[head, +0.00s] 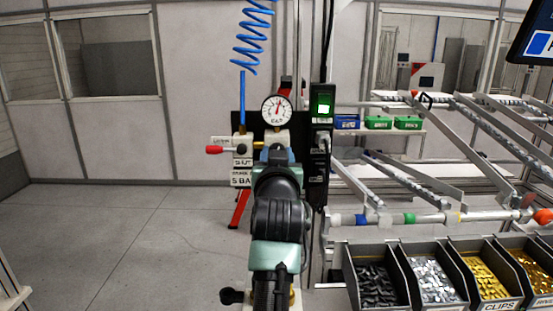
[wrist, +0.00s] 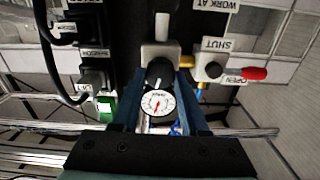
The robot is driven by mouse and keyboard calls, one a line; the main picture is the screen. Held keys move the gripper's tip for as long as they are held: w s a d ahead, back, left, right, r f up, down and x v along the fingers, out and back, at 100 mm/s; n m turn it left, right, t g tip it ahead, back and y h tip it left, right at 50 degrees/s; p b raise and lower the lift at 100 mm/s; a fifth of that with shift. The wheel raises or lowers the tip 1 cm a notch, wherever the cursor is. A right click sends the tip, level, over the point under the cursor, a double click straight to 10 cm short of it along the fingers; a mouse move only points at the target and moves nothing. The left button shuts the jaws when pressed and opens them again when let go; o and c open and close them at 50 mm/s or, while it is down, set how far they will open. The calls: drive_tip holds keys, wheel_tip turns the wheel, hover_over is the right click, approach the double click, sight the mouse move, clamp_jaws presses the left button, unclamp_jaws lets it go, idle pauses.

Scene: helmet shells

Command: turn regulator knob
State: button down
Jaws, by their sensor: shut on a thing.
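The regulator knob (wrist: 160,72) is a dark round knob in the wrist view, below the pressure gauge on the unit. My gripper (wrist: 161,80) is shut on it, with one blue-grey finger on each side. The white pressure gauge (wrist: 157,105) shows between the fingers. The gauge also shows in the head view (head: 278,110), above my arm, its red needle pointing nearly straight up.
A red-handled valve (head: 215,150) with OPEN and SHUT labels sits left of the gauge. A black box with a lit green button (head: 323,104) is right of it. Parts bins (head: 348,280) and a rail rack (head: 400,218) stand at the right. The left floor is clear.

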drive_tip(key=shift+m, duration=1.2)
drive_tip(key=shift+c, duration=2.1)
unclamp_jaws()
drive_tip(key=s+b, duration=0.5)
drive_tip(key=s, duration=0.8)
